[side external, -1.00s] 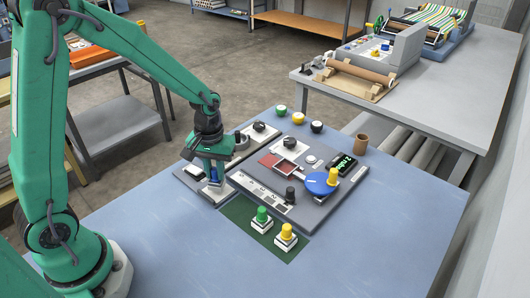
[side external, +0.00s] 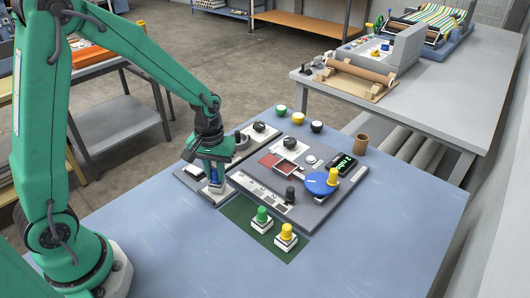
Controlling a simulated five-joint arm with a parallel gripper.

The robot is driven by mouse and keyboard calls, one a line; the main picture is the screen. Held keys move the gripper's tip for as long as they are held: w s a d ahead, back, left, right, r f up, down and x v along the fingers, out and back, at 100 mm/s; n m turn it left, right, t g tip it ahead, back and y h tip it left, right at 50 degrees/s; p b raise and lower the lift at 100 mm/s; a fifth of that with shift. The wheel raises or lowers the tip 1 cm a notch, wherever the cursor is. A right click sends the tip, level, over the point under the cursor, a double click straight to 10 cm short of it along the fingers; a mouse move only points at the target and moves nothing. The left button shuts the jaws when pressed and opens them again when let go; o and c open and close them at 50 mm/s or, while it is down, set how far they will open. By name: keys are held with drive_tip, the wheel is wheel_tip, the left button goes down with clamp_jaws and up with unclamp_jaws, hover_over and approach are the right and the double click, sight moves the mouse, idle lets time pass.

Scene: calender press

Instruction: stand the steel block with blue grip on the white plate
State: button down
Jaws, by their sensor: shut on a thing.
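My gripper (side external: 213,172) is shut on the blue grip of the steel block (side external: 216,188), at the left end of the grey panel. The jaws cover most of the grip. The block looks upright, low over the panel or touching it; I cannot tell which. Whether the block overlaps the plate is not clear from this side.
A green-gripped block (side external: 262,216) and a yellow-gripped block (side external: 287,235) stand on a green mat (side external: 238,212) in front. The blue table's front is clear.

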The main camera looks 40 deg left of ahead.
drive_tip(key=shift+f, duration=0.4)
idle(0.8)
drive_tip(key=c, duration=0.7)
unclamp_jaws()
drive_tip(key=shift+o, duration=0.2)
drive_tip(key=shift+r, duration=0.15)
drive_tip(key=shift+r, duration=3.4)
